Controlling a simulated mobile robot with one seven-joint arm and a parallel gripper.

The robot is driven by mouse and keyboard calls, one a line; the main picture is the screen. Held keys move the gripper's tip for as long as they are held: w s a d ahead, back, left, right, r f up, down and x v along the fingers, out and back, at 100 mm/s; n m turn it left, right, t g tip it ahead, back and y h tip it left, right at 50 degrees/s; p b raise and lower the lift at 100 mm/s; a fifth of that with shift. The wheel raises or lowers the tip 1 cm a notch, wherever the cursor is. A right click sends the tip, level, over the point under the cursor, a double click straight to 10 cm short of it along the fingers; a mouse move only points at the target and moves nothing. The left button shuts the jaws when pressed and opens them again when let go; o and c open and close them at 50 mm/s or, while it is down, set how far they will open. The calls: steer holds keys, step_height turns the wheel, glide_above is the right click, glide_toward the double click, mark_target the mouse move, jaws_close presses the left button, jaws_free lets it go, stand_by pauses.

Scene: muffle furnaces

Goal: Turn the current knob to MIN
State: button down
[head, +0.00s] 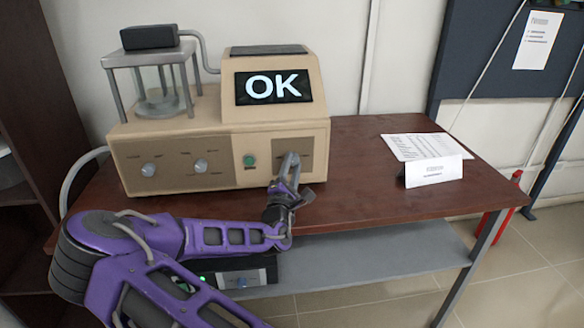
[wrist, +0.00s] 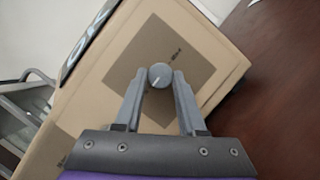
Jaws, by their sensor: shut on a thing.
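The beige device (head: 215,140) stands on the brown table, its dark screen (head: 273,86) reading "OK". The knob (wrist: 160,76) is round and grey with a pale pointer line, on a brown panel (wrist: 135,70) at the right end of the device's front. The small print beside it is too blurred to read. My gripper (wrist: 159,84) is shut on this knob, one finger on each side. In the head view my gripper (head: 288,167) reaches the right front panel and hides the knob.
Two other knobs (head: 148,169) (head: 201,166) and a green button (head: 249,160) sit left on the front. A second device (head: 245,272) is on the lower shelf.

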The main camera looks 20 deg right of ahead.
stand_by(0.3)
steer(key=c, duration=0.5)
jaws_free()
steer(key=v, duration=1.7)
steer(key=shift+s, duration=0.2)
steer(key=shift+a, duration=0.15)
